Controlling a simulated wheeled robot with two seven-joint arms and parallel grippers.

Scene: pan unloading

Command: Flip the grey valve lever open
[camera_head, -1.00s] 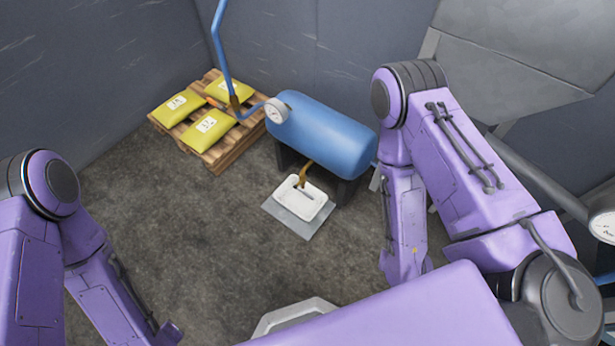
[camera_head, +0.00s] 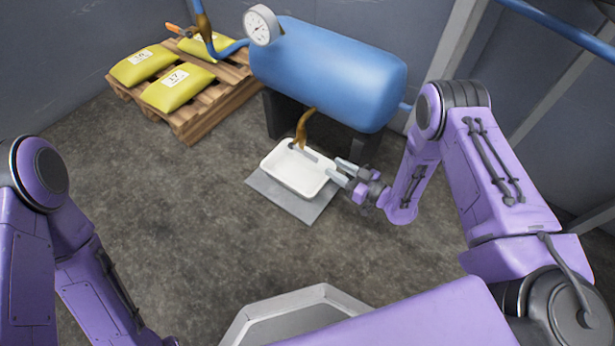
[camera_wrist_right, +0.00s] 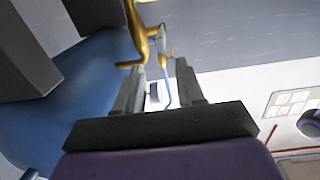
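The grey valve lever (camera_head: 306,153) is a short bar at the lower end of the brass drain pipe (camera_head: 302,126) under the blue tank (camera_head: 330,70). It shows just over the white tray and points toward my right gripper. My right gripper (camera_head: 340,170) is beside the tray's right edge, its fingers apart and empty, a short way right of the lever. In the right wrist view the fingers (camera_wrist_right: 160,88) are spread, with the brass pipe (camera_wrist_right: 138,35) beyond their tips. A thin grey-blue part shows near the pipe; I cannot tell if it is the lever. My left gripper is out of view.
The white tray (camera_head: 273,160) rests on a grey floor plate (camera_head: 291,205) below the pipe. A gauge (camera_head: 261,25) sits on the tank's left end. A wooden pallet (camera_head: 188,125) with yellow bags stands at the left. The floor in front is clear.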

